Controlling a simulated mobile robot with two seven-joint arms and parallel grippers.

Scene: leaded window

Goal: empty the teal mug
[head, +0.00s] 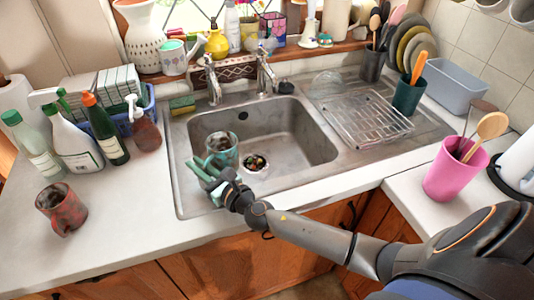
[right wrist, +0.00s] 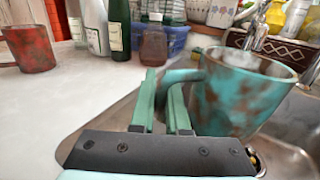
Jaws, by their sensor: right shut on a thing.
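The teal mug (head: 222,149), mottled with brown, is held over the left part of the sink basin (head: 300,135), its mouth facing up. In the right wrist view the mug (right wrist: 245,92) stands close on the right, its rim slanting a little. My left gripper is not in view.
A red mug (head: 62,209) stands on the left counter. Several bottles (head: 75,145) stand behind it. The drain (head: 255,162) shows small coloured bits. Two taps (head: 264,72) rise behind the sink. A drying rack (head: 365,118) and a pink utensil pot (head: 452,172) are on the right.

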